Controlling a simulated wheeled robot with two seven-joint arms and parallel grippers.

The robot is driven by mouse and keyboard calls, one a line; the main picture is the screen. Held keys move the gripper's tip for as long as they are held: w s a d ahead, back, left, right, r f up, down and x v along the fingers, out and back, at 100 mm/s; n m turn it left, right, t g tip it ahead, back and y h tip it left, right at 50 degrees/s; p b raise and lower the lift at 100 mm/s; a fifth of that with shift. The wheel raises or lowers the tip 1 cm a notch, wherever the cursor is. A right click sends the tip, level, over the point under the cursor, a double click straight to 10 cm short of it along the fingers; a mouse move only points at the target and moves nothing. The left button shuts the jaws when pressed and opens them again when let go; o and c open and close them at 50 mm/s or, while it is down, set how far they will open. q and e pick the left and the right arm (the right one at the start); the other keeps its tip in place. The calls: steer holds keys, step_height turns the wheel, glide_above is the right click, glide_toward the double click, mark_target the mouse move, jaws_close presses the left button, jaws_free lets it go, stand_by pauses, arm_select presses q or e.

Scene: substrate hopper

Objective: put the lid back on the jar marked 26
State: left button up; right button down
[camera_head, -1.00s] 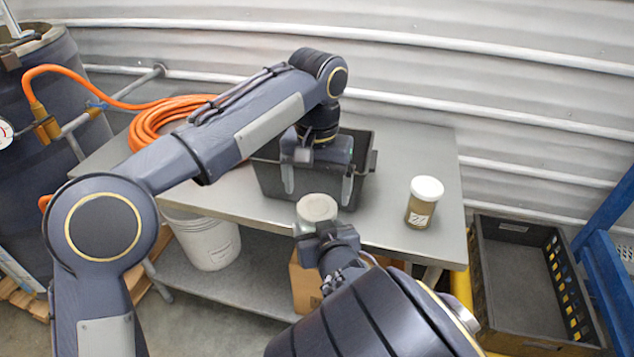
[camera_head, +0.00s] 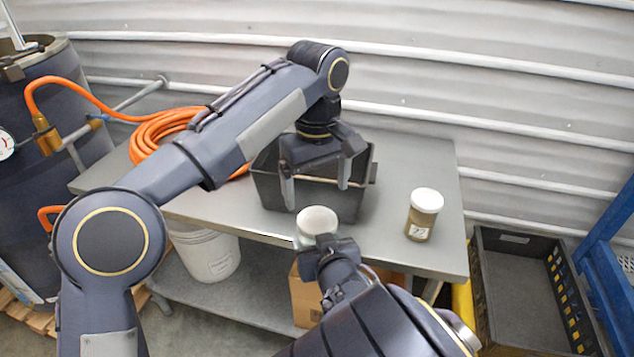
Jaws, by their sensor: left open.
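My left gripper (camera_head: 316,190) is open over the dark bin, with its fingers spread apart and pointing down. A thin pale strip shows between the fingers; I cannot tell what it is. A jar with a pale round top (camera_head: 317,219) is at the table's front edge, just in front of the bin. My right gripper (camera_head: 325,250) is right at this jar; its fingertips are mostly hidden, and I cannot tell whether they grip it. No number shows on this jar. Another jar (camera_head: 421,222) with a white lid and a brownish body stands upright on the right; its label looks like 22 or 27.
The dark bin (camera_head: 270,188) stands on the metal table (camera_head: 390,255). A coiled orange hose (camera_head: 152,132) lies at the left, near a dark drum. A white bucket (camera_head: 207,255) and a cardboard box are below. A black crate (camera_head: 490,300) is right of the table. Free tabletop surrounds the lidded jar.

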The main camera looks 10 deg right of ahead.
mark_target(317, 219)
arm_select(q)
step_height(317, 219, down, 8)
steer(key=shift+r, duration=0.1)
stand_by(0.4)
steer(key=c, duration=1)
steer(key=m, duration=0.5)
steer(key=shift+m, duration=0.3)
steer(key=m, duration=0.4)
steer(key=o, duration=1.1)
